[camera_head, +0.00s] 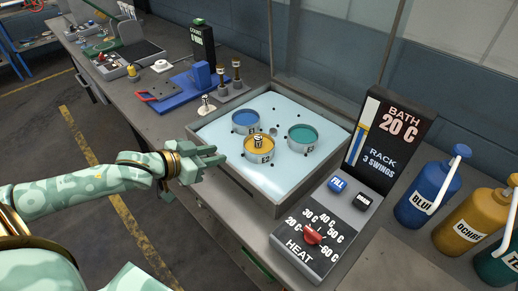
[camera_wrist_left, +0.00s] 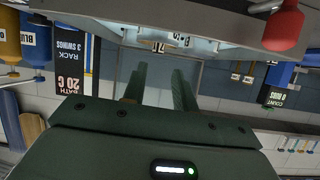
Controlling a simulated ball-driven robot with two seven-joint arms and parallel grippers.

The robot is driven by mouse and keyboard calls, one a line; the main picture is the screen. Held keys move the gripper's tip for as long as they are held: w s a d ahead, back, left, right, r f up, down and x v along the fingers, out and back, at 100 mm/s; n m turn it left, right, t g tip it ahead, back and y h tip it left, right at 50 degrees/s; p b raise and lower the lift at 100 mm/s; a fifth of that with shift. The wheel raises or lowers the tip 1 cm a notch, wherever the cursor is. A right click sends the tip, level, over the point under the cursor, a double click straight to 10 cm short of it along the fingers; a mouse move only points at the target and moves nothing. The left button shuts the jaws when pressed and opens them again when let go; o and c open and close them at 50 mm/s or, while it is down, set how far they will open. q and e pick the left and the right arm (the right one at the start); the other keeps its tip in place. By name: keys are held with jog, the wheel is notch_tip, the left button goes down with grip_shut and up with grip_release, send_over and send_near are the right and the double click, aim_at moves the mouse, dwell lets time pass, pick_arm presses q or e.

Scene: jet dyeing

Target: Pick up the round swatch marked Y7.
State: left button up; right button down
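I cannot make out a swatch marked Y7 for sure. A small, light, round-topped piece with dark marks (camera_head: 258,142) stands in the middle of the yellow dish (camera_head: 259,154), labelled E2, in the bath tray; its marking is too small to read. My left gripper (camera_head: 218,156) is at the tray's left edge, pointing right towards the yellow dish and apart from it. In the left wrist view its two fingers (camera_wrist_left: 160,88) are spread with nothing between them. My right gripper is not in view.
The tray (camera_head: 275,207) of pale liquid also holds a blue dish (camera_head: 245,121) and a teal dish (camera_head: 302,139). A control panel (camera_head: 325,228) with a red heat knob stands right of it. Blue (camera_head: 428,194) and ochre (camera_head: 474,222) bottles stand farther right. A blue stand (camera_head: 187,89) is behind.

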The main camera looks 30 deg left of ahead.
pick_arm(q)
jog(key=b, duration=0.4)
send_near(255, 140)
jog(key=x, duration=0.6)
jog(key=shift+s+a+f, duration=0.1)
jog(key=shift+a+f, duration=0.1)
jog(key=shift+f, duration=0.15)
jog(key=x, duration=0.2)
jog(key=b+x, duration=0.1)
jog(key=x, duration=0.2)
jog(key=shift+w+d+r+b, duration=0.15)
jog(key=shift+w+d+b, duration=0.15)
jog(key=shift+w+b, duration=0.1)
jog(key=shift+s, duration=0.1)
jog(key=shift+r, duration=0.1)
grip_shut()
